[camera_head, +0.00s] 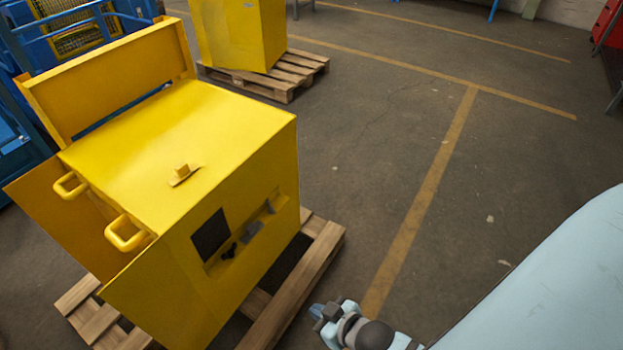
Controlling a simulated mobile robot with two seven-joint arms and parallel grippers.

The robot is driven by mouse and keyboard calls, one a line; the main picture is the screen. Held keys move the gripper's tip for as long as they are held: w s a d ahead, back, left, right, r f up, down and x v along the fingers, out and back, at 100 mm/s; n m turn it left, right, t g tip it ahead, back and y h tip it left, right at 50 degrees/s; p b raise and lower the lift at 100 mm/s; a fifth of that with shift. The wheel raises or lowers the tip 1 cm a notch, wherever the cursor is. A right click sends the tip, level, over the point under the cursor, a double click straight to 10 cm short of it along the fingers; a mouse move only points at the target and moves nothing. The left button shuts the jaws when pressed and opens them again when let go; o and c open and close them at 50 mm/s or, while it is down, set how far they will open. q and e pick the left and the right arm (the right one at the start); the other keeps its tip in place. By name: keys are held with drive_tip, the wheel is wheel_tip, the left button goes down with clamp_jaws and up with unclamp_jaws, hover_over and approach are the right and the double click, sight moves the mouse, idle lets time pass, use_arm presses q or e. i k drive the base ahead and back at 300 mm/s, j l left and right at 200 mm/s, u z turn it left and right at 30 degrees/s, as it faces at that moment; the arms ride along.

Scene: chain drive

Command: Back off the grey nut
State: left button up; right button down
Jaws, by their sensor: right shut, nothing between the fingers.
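I cannot make out a grey nut in the head view. My right gripper (323,314) is at the bottom middle, small and seen from above. It is shut with nothing in it, and it is apart from the yellow machine (185,120) to its left. The machine has a recess in its near right side with a dark square panel (210,236) and small grey and black parts (250,232), too small to name. My left gripper is not in view.
The yellow machine stands on a wooden pallet (295,292). It has two yellow handles (126,234) on its left side. Another yellow block (240,35) stands on a pallet (285,77) behind. Blue racks (80,45) are at upper left. The floor (370,150) with yellow lines is clear.

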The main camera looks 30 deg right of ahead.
sight(271, 209)
drive_tip(key=z, duration=0.7)
drive_tip(key=i+l+u, duration=0.75)
drive_tip(key=l, duration=0.2)
